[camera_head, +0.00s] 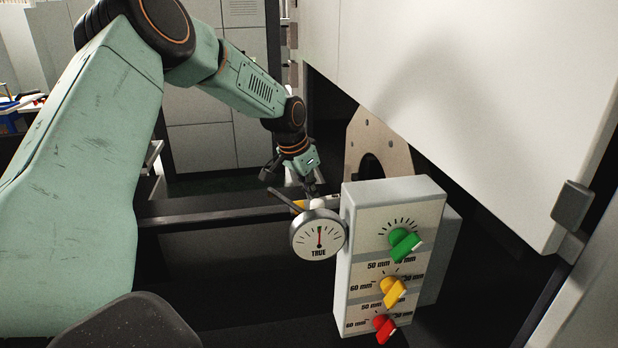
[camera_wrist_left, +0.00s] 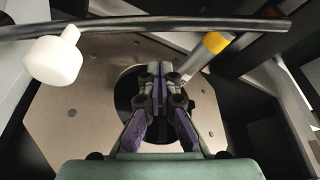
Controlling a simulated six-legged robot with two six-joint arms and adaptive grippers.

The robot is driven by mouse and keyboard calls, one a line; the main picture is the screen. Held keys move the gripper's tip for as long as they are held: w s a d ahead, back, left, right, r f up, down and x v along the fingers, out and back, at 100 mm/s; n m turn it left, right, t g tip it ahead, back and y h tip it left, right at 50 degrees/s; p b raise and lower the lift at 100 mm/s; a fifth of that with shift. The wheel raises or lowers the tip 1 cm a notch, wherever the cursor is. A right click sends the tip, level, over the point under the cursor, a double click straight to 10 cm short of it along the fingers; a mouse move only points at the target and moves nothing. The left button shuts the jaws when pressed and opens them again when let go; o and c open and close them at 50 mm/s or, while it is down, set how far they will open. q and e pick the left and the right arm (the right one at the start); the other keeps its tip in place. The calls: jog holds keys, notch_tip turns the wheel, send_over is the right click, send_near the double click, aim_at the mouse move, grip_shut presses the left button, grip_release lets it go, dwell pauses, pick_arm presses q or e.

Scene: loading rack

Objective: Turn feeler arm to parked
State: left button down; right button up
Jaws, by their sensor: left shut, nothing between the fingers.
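The feeler arm appears to be the dark rod (camera_wrist_left: 180,22) crossing the top of the left wrist view, with a white knob (camera_wrist_left: 52,60) on its left part. In the head view a dark rod (camera_head: 287,198) shows above the dial gauge (camera_head: 318,235), marked TRUE. My left gripper (camera_head: 313,189) is behind and above that gauge. In the left wrist view its fingers (camera_wrist_left: 154,70) are shut together and empty, below the rod and right of the knob. A yellow-ended grey cylinder (camera_wrist_left: 205,55) is just right of the fingertips. My right gripper is not in view.
A grey control box (camera_head: 393,218) stands right of the gauge with green (camera_head: 404,244), yellow (camera_head: 392,291) and red (camera_head: 384,328) knobs. A metal plate (camera_head: 376,133) with a round hole is behind it. A large white panel (camera_head: 470,90) overhangs the right side.

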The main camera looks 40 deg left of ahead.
pick_arm(q)
jog(key=s, duration=0.2)
jog(key=s+p, duration=0.1)
jog(key=shift+s+a+f, duration=0.1)
jog(key=shift+a, duration=0.15)
jog(key=shift+d, duration=0.15)
jog(key=shift+s, duration=0.1)
dwell(0.4)
